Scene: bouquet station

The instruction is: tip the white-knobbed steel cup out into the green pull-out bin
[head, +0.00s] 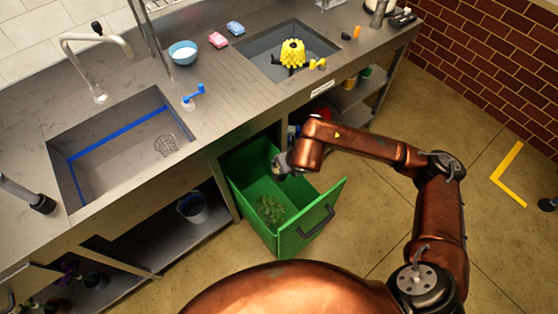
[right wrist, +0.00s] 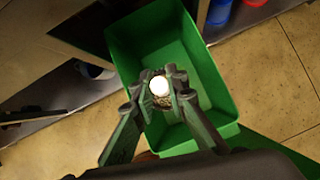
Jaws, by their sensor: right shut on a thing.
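My right gripper (head: 281,164) is over the bin opening. In the right wrist view its fingers (right wrist: 160,88) are closed around the white knob (right wrist: 159,86) of the steel cup. The cup's body is mostly hidden behind the knob and fingers, so I cannot tell its tilt or contents. My left gripper is in neither view.
The left sink (head: 110,165) and right sink (head: 262,68) are set in the counter. A yellow flower-like object (head: 292,52) stands at the right sink. A blue bowl (head: 183,52) is on the counter. A grey bucket (head: 193,207) sits on the lower shelf.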

